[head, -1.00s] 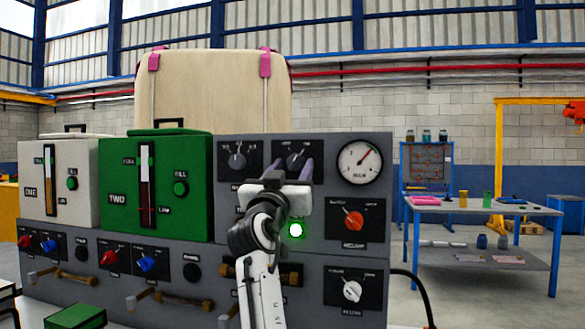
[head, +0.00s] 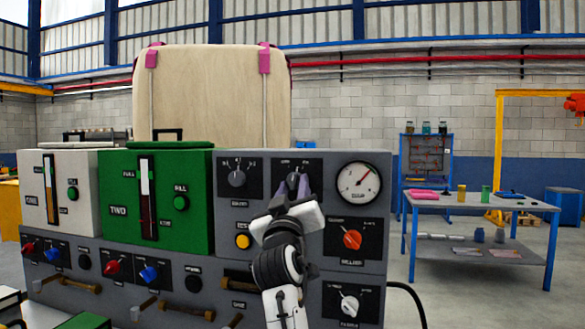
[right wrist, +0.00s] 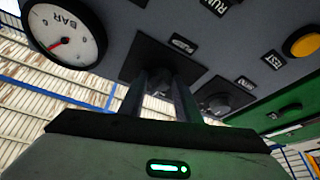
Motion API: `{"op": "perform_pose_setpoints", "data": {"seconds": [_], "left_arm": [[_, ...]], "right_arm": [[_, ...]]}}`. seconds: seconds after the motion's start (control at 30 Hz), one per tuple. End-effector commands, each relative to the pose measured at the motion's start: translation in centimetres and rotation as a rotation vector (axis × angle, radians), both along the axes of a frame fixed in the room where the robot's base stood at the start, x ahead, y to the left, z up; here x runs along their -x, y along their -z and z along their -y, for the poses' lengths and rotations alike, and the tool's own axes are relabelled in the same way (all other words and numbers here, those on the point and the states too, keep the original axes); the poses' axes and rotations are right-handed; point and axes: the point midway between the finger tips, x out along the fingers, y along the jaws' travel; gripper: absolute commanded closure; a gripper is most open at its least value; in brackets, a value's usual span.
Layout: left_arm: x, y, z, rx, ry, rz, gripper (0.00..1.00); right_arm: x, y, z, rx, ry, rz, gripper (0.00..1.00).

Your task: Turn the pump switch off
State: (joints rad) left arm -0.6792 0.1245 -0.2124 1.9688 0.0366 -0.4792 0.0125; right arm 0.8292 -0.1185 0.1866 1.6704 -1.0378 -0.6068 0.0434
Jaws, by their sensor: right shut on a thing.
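The pump switch is a dark rotary knob on a black plate (head: 314,166) at the top of the grey panel, left of the round gauge. My right gripper (head: 298,186) is up against this plate, its fingers closed around the knob, which they mostly hide in the head view. In the right wrist view my gripper (right wrist: 160,88) has a finger on each side of the knob, and the black plate (right wrist: 138,62) with its PUMP label (right wrist: 183,45) shows behind. The knob's exact pointing direction is hidden. My left gripper is not in view.
The pressure gauge (head: 358,182), an orange-red knob (head: 352,240) and a white knob (head: 349,305) are on the right. A yellow button (head: 243,242) is lower left. The green box (head: 180,210) stands further left.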

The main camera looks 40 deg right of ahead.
Motion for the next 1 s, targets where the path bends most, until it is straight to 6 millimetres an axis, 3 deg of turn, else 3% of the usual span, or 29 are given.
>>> {"op": "perform_pose_setpoints", "data": {"seconds": [0.03,0.4,0.6,1.0], "left_arm": [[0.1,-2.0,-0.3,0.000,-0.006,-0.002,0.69],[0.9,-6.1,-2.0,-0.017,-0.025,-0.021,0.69],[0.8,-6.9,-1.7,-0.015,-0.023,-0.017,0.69],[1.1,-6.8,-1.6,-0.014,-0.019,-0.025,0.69]], "right_arm": [[0.1,-1.1,0.1,0.031,0.001,-0.039,0.92],[0.4,-1.0,0.3,0.254,0.001,-0.292,0.92],[0.4,-0.7,0.4,0.347,0.001,-0.399,0.92],[0.5,-0.7,0.4,0.439,0.003,-0.509,0.92]]}}
